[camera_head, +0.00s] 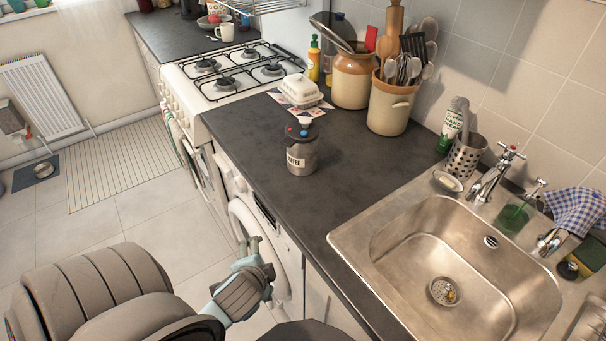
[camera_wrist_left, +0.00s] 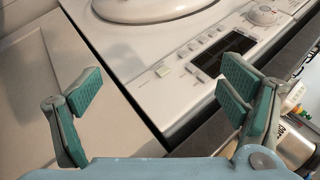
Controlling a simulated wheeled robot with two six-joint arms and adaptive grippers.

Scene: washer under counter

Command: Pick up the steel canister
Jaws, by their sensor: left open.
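The steel canister (camera_head: 301,157), labelled COFFEE, stands upright on the dark counter, left of the sink. Its lid has a blue and red knob. Part of a steel can that appears to be this canister shows at the right edge of the left wrist view (camera_wrist_left: 293,146), partly behind a finger. My left gripper (camera_head: 251,246) is in front of the washer, below the counter edge, and apart from the canister. In the left wrist view its two green-padded fingers are spread wide with nothing between them (camera_wrist_left: 160,92). My right gripper is not in view.
The counter (camera_head: 365,165) is bare around the canister's front and right. A white butter dish (camera_head: 300,91) and utensil crocks (camera_head: 390,108) stand behind it. The sink (camera_head: 345,237) is to the right, the gas hob (camera_head: 225,88) to the left. The washer (camera_head: 236,185) is below the counter.

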